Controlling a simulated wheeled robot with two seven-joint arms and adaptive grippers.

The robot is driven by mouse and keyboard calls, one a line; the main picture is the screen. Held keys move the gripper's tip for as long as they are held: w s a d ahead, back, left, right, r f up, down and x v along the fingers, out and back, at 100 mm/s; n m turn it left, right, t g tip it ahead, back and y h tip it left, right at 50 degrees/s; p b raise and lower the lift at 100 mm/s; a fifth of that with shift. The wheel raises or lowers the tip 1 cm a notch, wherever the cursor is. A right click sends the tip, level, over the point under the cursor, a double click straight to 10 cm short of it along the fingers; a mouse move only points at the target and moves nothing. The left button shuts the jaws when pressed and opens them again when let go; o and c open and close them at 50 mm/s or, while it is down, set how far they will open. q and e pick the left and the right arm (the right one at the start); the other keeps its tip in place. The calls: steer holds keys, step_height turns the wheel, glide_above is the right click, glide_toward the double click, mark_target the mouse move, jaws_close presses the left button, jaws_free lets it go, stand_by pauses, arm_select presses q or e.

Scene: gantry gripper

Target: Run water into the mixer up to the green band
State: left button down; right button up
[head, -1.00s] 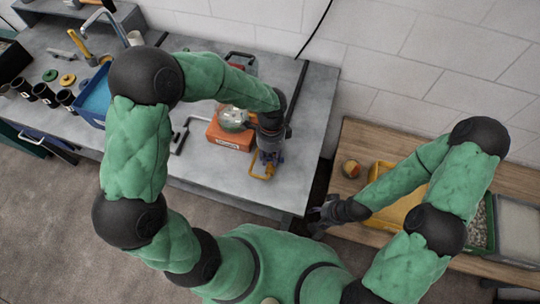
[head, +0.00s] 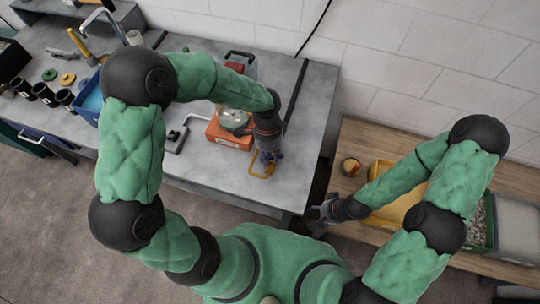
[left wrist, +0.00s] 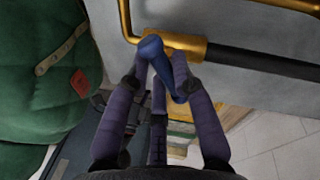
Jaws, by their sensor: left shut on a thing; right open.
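The mixer has an orange base (head: 230,138) and a rounded clear vessel (head: 233,118); it stands on the grey bench, partly behind my left forearm. Its green band and water level cannot be made out. A brass pipe (head: 258,172) bends out beside it near the bench front; it also shows in the left wrist view (left wrist: 180,42). My left gripper (head: 268,160) is shut on a blue lever (left wrist: 153,58) at the brass fitting. My right gripper (head: 322,212) is open and empty by the wooden table's left edge.
The wooden table (head: 355,140) holds a yellow tray (head: 395,212), a small round container (head: 350,167) and bins.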

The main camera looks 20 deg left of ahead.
arm_select(q)
steer(key=shift+w+r, duration=0.1)
steer(key=shift+w, duration=0.05)
steer(key=c, duration=1)
jaws_free()
steer(key=shift+c, duration=0.2)
step_height(320, 180, up, 12)
steer(key=w+a, duration=0.1)
steer(key=w, duration=0.1)
steer(key=shift+a, duration=0.1)
